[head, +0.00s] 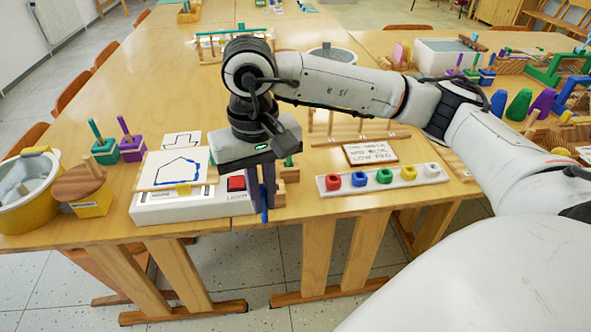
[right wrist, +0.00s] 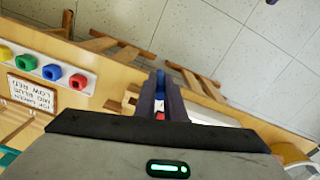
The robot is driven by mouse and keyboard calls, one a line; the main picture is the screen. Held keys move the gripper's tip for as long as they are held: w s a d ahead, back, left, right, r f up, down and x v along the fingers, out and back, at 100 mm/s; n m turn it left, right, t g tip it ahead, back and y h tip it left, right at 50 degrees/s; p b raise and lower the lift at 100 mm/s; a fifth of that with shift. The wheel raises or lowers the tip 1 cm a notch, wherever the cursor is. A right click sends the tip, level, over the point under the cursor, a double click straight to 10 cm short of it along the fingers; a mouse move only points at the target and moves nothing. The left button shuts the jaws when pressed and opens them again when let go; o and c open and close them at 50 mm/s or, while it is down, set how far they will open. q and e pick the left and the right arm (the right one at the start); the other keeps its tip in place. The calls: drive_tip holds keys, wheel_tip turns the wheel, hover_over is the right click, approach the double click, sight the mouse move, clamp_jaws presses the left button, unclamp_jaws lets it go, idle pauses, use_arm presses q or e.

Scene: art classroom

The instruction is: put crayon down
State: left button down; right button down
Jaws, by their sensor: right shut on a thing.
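My right gripper (head: 262,202) points down near the table's front edge, just right of the white box, and is shut on a blue crayon (head: 265,216). The crayon's lower end shows below the fingers. The right wrist view also shows the crayon (right wrist: 160,82) between the two dark fingers (right wrist: 161,98). A white rack (head: 405,182) with red, blue, green, yellow and white round pieces lies to the right of the gripper. My left gripper is not in view.
A red button (head: 236,183) on the white box is close to the gripper. A lettered sign (head: 370,153) lies behind the rack. Wooden blocks (head: 289,174) stand beside the gripper.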

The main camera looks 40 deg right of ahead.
drive_tip(key=w+d+r+m+p, duration=0.2)
drive_tip(key=w+d+r+m, duration=0.4)
drive_tip(key=w+d, duration=0.1)
drive_tip(key=shift+m, duration=0.3)
drive_tip(key=f, duration=1)
drive_tip(key=shift+s+d+f, duration=0.1)
drive_tip(key=shift+s, duration=0.1)
drive_tip(key=shift+f, duration=0.15)
drive_tip(key=c, duration=1.8)
unclamp_jaws()
drive_tip(key=shift+c, duration=0.2)
